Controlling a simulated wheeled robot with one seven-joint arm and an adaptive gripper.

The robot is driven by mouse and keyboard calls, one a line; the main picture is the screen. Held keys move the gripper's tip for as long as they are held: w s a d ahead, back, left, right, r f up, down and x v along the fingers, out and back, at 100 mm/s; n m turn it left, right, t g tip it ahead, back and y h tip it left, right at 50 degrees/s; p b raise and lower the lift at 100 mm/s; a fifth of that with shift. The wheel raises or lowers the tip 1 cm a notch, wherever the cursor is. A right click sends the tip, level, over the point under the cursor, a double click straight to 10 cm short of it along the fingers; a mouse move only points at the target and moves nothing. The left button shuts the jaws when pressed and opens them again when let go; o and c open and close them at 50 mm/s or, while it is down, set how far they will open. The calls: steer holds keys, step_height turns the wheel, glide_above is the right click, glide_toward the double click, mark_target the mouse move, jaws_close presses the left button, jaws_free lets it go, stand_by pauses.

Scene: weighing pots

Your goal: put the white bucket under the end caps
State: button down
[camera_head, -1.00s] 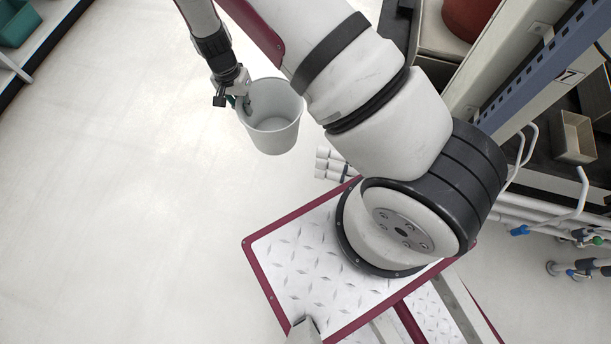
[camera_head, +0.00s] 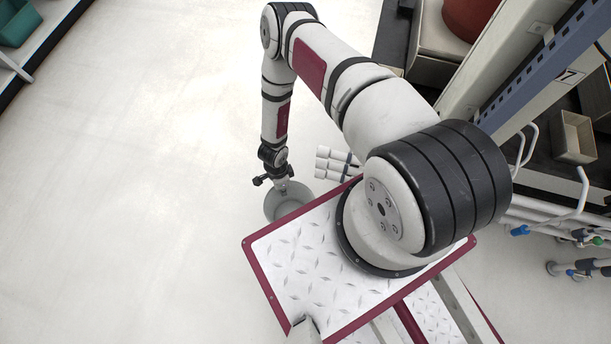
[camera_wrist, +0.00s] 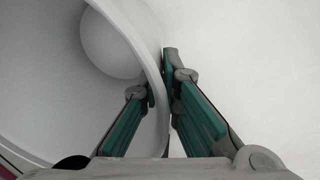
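The white bucket (camera_head: 275,207) is low beside the front edge of my base in the head view, partly hidden by that edge and by my gripper (camera_head: 281,186). In the wrist view the white bucket (camera_wrist: 45,75) fills the left side, and its wall passes between the fingers of my gripper (camera_wrist: 160,85). One finger is inside the rim and one outside, shut on the wall. The end caps (camera_head: 325,163) are white pipe ends stacked just right of the bucket in the head view. From above, the bucket is beside them; whether it touches the floor is unclear.
A rack with a blue post (camera_head: 533,70) stands at the right, with a bin (camera_head: 577,137) and white pipes. A shelf with a green bin (camera_head: 17,22) is at the upper left. The floor (camera_head: 130,200) on the left is clear.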

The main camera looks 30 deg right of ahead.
steer(key=shift+m, duration=0.7)
steer(key=s+f, duration=0.2)
steer(key=s, duration=0.1)
steer(key=s+f, duration=0.1)
steer(key=s, duration=0.1)
steer(key=shift+s+f, duration=0.1)
steer(key=shift+d+f, duration=0.1)
steer(key=shift+d, duration=0.1)
steer(key=w+d+f+b, duration=0.3)
steer(key=w+d+b, duration=0.7)
steer(key=w+d, duration=0.2)
steer(key=shift+w+d+f, duration=0.2)
steer(key=shift+d+f, duration=0.05)
steer(key=c, duration=1.8)
jaws_free()
steer(key=shift+f+b, duration=0.1)
steer(key=shift+b, duration=0.2)
